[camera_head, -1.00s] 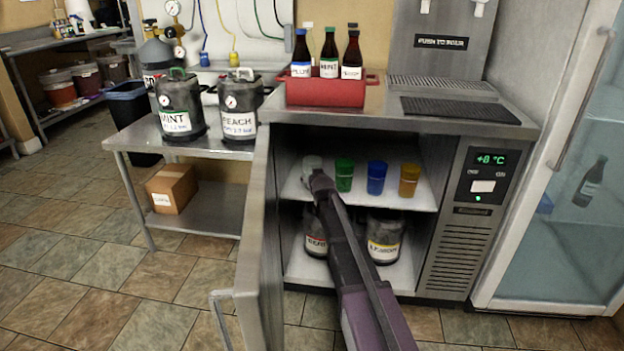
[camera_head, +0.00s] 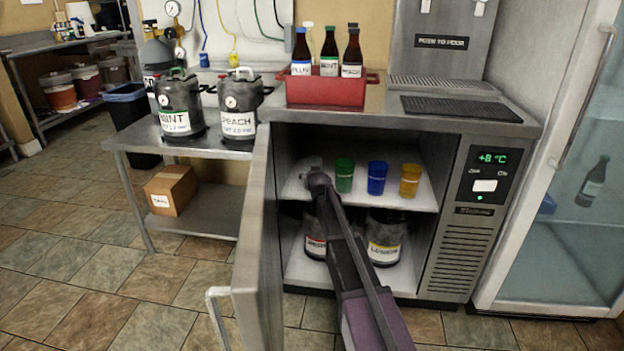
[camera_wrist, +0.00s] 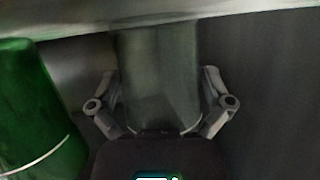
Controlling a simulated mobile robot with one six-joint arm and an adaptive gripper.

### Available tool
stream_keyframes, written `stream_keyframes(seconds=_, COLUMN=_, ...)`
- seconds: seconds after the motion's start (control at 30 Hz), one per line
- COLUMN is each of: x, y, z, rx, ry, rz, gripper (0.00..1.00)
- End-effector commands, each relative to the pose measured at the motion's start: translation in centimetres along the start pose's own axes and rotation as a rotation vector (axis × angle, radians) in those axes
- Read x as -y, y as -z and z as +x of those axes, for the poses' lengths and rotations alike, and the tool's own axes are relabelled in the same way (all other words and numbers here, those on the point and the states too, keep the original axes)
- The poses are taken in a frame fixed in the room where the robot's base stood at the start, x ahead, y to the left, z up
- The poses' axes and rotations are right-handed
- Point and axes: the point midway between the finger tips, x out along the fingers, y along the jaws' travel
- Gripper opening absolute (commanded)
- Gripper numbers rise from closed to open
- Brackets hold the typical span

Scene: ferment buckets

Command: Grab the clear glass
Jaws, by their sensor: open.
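The clear glass (camera_wrist: 158,75) stands upright in the middle of the wrist view, between the two fingers of my open gripper (camera_wrist: 160,105). One finger is on each side of it, and I cannot tell whether either touches it. In the head view the clear glass (camera_head: 313,162) shows only as a small pale part at the left end of the cooler's upper shelf.
A green cup (camera_head: 344,176) stands close right of the glass, then a blue cup (camera_head: 376,178) and a yellow cup (camera_head: 410,181). The cooler door (camera_head: 256,250) stands open at left. Kegs (camera_head: 385,238) sit on the lower shelf.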

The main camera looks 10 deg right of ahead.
Motion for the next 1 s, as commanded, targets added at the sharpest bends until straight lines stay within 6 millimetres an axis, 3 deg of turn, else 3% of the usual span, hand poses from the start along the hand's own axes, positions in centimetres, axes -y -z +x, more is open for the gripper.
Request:
stream_keyframes(seconds=0.47, x=0.01, y=0.02, z=-0.06, rx=0.0, ry=0.0, rz=0.0, gripper=1.0)
stream_keyframes(seconds=0.57, x=0.02, y=0.01, z=-0.06, rx=0.0, ry=0.0, rz=0.0, gripper=0.76)
stream_keyframes(seconds=0.7, x=0.03, y=0.01, z=-0.06, rx=0.0, ry=0.0, rz=0.0, gripper=0.35)
stream_keyframes(seconds=1.0, x=0.07, y=0.09, z=-0.08, rx=0.0, ry=0.001, rz=0.0, gripper=0.32)
